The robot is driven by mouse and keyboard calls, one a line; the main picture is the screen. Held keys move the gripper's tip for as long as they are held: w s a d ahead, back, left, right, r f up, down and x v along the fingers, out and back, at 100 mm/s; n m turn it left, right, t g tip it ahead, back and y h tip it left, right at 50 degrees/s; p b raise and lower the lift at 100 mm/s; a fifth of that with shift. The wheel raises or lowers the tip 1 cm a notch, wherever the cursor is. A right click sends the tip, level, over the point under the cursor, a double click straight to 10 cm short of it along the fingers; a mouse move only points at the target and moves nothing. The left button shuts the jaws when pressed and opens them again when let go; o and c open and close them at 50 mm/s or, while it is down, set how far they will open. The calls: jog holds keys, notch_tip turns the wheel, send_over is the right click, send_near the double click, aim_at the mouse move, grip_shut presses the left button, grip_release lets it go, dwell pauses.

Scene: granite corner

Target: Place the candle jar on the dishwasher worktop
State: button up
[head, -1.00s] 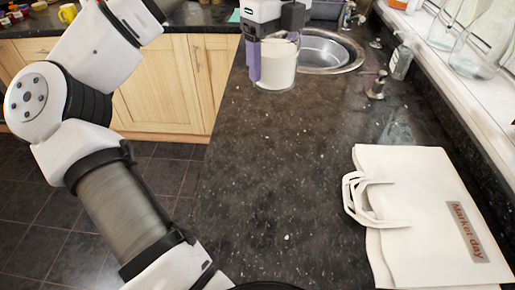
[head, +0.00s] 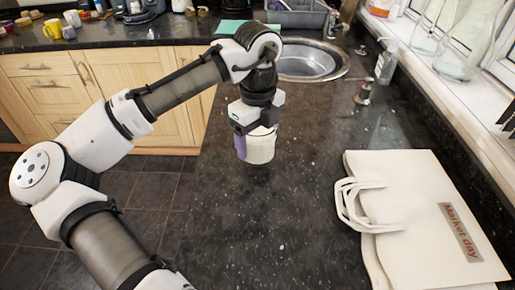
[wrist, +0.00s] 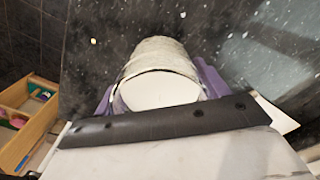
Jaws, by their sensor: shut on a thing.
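The candle jar (head: 261,147) is a clear jar with white wax, held upright between the purple fingers of my gripper (head: 241,146). My gripper is shut on it. The jar is over the dark speckled worktop (head: 260,220); I cannot tell how far above the surface it is. In the wrist view the jar (wrist: 160,80) sits between the purple fingers, with its pale inside facing the camera. The gripper body hides part of the jar. I cannot tell which part of the worktop is above a dishwasher.
A white "Market day" bag (head: 425,215) lies on the worktop at the right. A round steel sink (head: 307,62) and a soap bottle (head: 386,62) are behind. A yellow mug (head: 53,29) stands on the far left counter. An open drawer (wrist: 28,118) shows in the wrist view. The front worktop is clear.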

jog(key=shift+f, duration=1.85)
jog(key=shift+f, duration=0.15)
jog(key=o, duration=1.2)
notch_tip(320, 180, up, 12)
jog(key=shift+r+b, duration=0.15)
jog(key=shift+b, duration=0.3)
